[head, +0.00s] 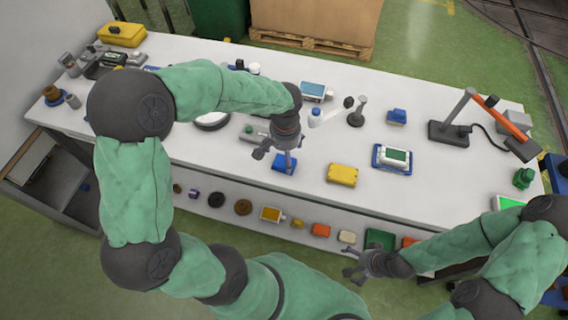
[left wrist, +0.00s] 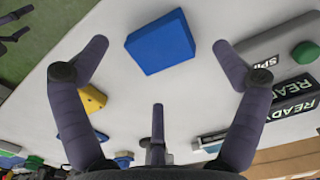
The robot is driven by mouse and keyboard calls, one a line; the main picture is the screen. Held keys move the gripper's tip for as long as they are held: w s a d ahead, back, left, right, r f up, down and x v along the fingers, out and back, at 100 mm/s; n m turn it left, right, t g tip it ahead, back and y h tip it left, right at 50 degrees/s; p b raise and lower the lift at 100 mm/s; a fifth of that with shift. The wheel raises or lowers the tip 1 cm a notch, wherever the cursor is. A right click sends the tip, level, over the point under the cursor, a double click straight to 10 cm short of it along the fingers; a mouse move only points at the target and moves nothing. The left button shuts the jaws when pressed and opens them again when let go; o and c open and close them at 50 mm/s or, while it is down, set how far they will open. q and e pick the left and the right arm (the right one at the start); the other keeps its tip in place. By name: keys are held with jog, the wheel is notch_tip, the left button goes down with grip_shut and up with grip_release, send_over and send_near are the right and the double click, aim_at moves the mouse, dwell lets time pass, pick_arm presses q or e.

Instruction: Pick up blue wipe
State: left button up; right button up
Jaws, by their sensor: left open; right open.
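The blue wipe (head: 284,162) is a small flat blue block lying on the white bench, near its front edge. My left gripper (head: 274,155) is open just above it and partly covers it in the head view. In the left wrist view the blue wipe (left wrist: 160,43) shows whole, in the gap between the spread fingers of my left gripper (left wrist: 160,55). Nothing is held, and no finger appears to touch it. My right gripper (head: 354,268) is open and empty in front of the bench, low at the right.
A grey box with a green button (head: 252,131) stands just left of the wipe. A yellow block (head: 342,174) lies to its right, beyond bare bench. A blue tray (head: 392,157) and a lamp-like orange arm (head: 505,122) are further right. Several small items fill the shelf below.

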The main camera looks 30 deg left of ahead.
aim_at(284, 161)
pick_arm(q)
notch_tip(284, 161, down, 4)
jog(key=shift+a+f+b, duration=0.15)
jog(key=shift+b, duration=0.5)
jog(key=c, duration=1.2)
jog(key=shift+r, duration=0.6)
notch_tip(284, 161, up, 2)
jog(key=shift+r+p, duration=0.1)
jog(key=shift+p, duration=0.45)
jog(key=s+d+r+p, duration=0.3)
jog(key=d+r, duration=0.6)
jog(key=d, duration=0.4)
jog(key=shift+s+d+r+p, duration=0.25)
jog(key=shift+s+r+p, duration=0.1)
jog(key=shift+s, duration=0.1)
jog(key=shift+o, duration=0.2)
